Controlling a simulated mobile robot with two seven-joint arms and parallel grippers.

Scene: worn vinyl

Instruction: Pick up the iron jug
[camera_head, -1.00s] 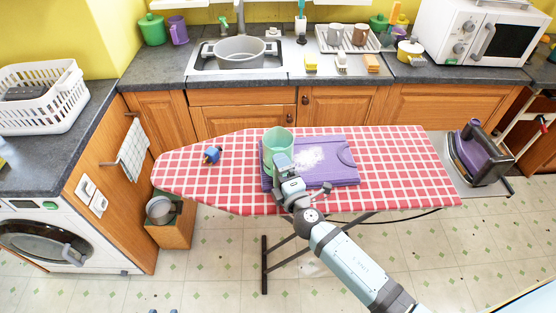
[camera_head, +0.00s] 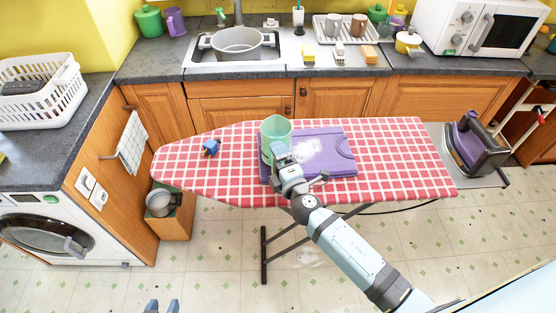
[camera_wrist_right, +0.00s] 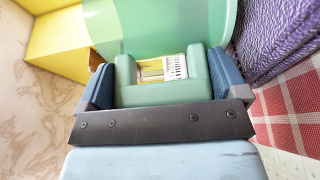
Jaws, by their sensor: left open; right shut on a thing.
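The iron jug (camera_head: 275,131) is a light green open cup with a handle, upright at the left end of the purple mat on the ironing board. My right gripper (camera_head: 279,152) is on its near side, shut on the handle. In the right wrist view the gripper (camera_wrist_right: 165,88) has one dark finger on each side of the green handle (camera_wrist_right: 160,95), and the jug wall (camera_wrist_right: 165,30) is behind it. I cannot tell whether the jug's base touches the mat. My left gripper (camera_head: 162,306) shows only two blue-grey fingertips at the bottom edge, apart and empty.
The red checked ironing board (camera_head: 395,150) carries the purple mat (camera_head: 335,165) with a white patch and a small blue object (camera_head: 211,147). A purple iron (camera_head: 470,140) stands at the right end. A counter with a sink (camera_head: 237,45) runs behind. The board's right half is clear.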

